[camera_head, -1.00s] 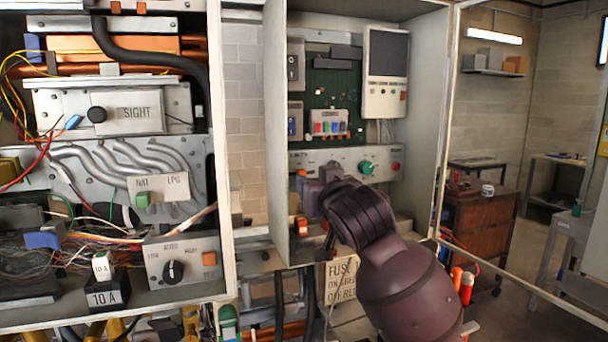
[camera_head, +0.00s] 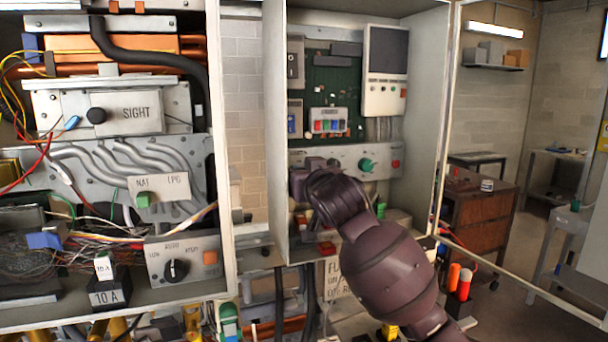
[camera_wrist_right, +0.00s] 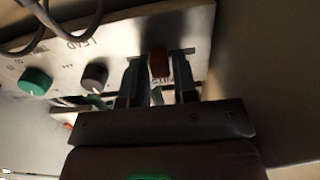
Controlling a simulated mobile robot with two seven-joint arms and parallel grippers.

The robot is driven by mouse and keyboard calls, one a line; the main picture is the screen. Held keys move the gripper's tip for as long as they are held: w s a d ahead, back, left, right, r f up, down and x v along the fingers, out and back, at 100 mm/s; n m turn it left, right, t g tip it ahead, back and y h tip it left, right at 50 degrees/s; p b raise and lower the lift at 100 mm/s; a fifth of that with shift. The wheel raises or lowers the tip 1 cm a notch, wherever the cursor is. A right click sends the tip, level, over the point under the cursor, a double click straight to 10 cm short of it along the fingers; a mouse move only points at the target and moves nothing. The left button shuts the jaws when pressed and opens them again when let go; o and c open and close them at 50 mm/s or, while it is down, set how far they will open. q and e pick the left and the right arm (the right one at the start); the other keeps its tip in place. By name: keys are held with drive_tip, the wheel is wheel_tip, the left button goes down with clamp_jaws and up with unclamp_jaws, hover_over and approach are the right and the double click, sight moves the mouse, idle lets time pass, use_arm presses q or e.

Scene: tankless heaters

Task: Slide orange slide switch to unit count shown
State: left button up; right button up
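The orange slide switch (camera_wrist_right: 159,62) sits on a pale control panel in the right wrist view. My right gripper (camera_wrist_right: 160,82) is open, with one finger on each side of the switch and a visible gap to it. In the head view, my right gripper (camera_head: 308,180) is at the left end of the control panel (camera_head: 340,156) and hides the switch. The white controller (camera_head: 387,75) above has a dark screen, and I cannot read a unit count on it. My left gripper is not in view.
The panel also carries a green knob (camera_head: 367,164) and a red button (camera_head: 396,163); a grey knob (camera_wrist_right: 95,74) shows in the wrist view. The cabinet side wall (camera_head: 275,130) is close on the left. An open heater with wires (camera_head: 100,240) stands further left.

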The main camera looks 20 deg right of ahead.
clamp_jaws()
drive_tip(key=shift+d, duration=0.1)
drive_tip(key=d, duration=0.3)
drive_tip(key=shift+o, duration=1.7)
unclamp_jaws()
drive_tip(key=shift+d, duration=0.2)
drive_tip(key=shift+o, duration=0.3)
drive_tip(key=shift+a, duration=0.1)
drive_tip(key=shift+a, duration=0.1)
